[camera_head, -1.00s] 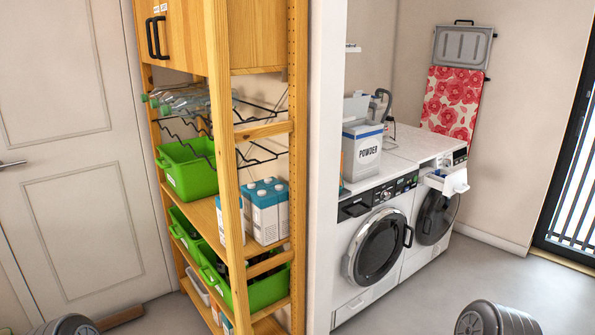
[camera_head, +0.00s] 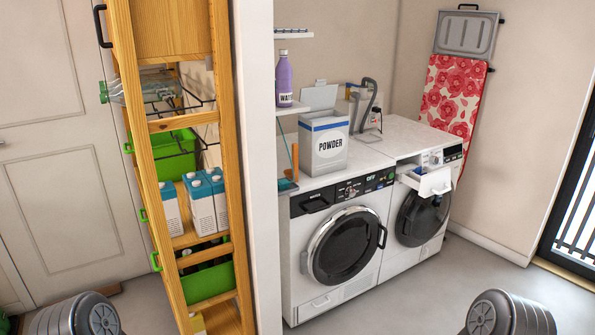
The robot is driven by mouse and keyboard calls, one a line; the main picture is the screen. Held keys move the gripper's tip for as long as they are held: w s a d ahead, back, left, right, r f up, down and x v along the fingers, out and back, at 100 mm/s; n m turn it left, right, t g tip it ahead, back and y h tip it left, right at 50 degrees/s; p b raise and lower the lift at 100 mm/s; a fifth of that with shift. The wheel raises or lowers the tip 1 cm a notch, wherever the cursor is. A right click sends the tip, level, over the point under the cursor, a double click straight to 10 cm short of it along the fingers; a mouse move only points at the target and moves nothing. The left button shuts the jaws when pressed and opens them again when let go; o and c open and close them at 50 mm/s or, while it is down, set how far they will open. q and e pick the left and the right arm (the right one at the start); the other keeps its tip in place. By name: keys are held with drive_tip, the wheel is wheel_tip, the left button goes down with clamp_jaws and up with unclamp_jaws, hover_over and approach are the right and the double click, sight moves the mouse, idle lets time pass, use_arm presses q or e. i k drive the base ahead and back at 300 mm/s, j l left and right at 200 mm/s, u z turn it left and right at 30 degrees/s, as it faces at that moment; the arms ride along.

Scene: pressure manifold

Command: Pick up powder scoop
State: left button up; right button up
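I cannot make out a powder scoop in the head view. A white and grey box (camera_head: 323,146) labelled POWDER, with a blue band, stands upright on the left washing machine (camera_head: 298,205). Its lid (camera_head: 319,97) is raised, and its inside is hidden from here. Neither of my grippers is in view; only rounded grey parts of my arms show at the bottom left and bottom right.
A purple bottle (camera_head: 284,80) stands on a wall shelf left of the box. The right machine (camera_head: 418,217) has its detergent drawer (camera_head: 427,181) pulled out. A wooden shelving unit (camera_head: 154,190) and white wall edge (camera_head: 257,160) stand left. Floor before the machines is clear.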

sight(288, 172)
drive_tip(key=i+l+z, duration=0.1)
drive_tip(key=i+l, duration=0.85)
drive_tip(key=i+l+z, duration=0.15)
drive_tip(key=i+l, duration=0.8)
drive_tip(key=i, duration=0.1)
